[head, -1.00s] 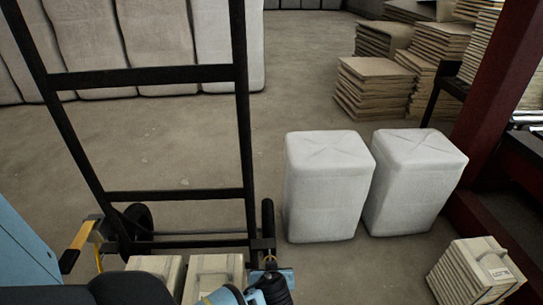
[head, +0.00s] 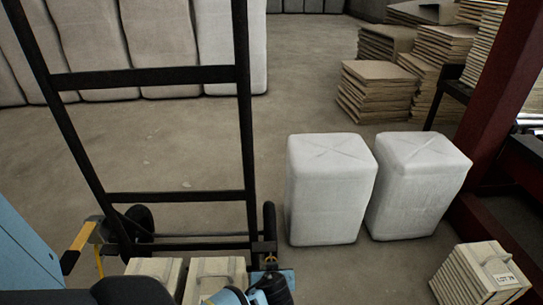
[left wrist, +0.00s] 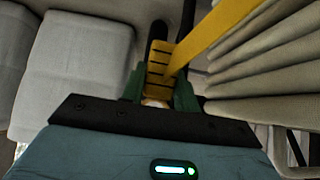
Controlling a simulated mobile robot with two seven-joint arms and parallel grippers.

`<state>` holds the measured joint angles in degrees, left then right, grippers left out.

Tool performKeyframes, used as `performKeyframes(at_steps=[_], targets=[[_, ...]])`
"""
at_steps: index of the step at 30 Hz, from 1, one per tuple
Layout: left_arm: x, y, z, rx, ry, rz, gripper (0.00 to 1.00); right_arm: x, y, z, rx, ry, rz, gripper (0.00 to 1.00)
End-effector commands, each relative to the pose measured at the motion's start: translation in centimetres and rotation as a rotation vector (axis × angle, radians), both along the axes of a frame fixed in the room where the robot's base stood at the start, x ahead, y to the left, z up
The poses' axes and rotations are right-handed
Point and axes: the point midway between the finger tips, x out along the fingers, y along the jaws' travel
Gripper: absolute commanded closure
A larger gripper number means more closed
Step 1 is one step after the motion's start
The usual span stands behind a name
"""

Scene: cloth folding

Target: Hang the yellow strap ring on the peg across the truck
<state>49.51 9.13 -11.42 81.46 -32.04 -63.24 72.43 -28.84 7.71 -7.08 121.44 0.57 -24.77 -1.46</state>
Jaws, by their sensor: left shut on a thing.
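The black hand truck (head: 155,198) stands upright at the left of the head view. A yellow strap piece (head: 82,236) with a dark end sits at its lower left. In the left wrist view, my left gripper (left wrist: 160,95) has green fingers shut on a yellow strap end with dark bars (left wrist: 160,62). From it a yellow strap (left wrist: 225,35) runs to the upper right. In the head view, my left arm crosses the bottom edge to the truck's lower right corner, and its fingers are hidden. I cannot clearly make out the peg. My right gripper is out of view.
Pale bundles (head: 152,268) stand on the truck's base, close to my arm. Two white wrapped blocks (head: 330,190) stand right of the truck. A tied bundle (head: 482,274) lies at the lower right, near a red post (head: 490,110). Open floor lies behind the truck.

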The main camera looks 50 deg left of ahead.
Motion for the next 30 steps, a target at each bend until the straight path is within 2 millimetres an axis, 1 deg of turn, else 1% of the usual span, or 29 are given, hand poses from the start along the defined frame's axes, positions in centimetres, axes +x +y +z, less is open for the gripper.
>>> performKeyframes(at_steps=[2, 3, 8, 9, 16, 19, 23, 30], targets=[[0.0, 0.0, 0.0, 0.0, -0.001, -0.001, 0.93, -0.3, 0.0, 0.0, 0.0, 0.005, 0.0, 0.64], [0.0, 0.0, 0.0, 0.0, -0.001, -0.001, 0.67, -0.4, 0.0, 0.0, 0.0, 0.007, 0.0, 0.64], [0.0, 0.0, 0.0, 0.0, -0.001, -0.001, 0.46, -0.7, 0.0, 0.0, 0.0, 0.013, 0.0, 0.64], [0.0, 0.0, 0.0, 0.0, -0.001, -0.001, 0.44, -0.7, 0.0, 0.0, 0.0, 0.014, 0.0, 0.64], [0.0, 0.0, 0.0, -0.001, 0.001, 0.0, 0.44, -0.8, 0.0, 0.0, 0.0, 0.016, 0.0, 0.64], [-0.2, -0.3, 0.4, -0.001, 0.0, -0.001, 0.44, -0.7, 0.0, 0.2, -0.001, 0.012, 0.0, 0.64], [-1.0, -1.2, 1.7, -0.003, -0.001, -0.001, 0.44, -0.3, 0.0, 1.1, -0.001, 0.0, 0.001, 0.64], [-2.6, -3.2, 4.6, -0.003, -0.002, -0.001, 0.44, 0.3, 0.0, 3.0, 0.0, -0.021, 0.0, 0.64]])
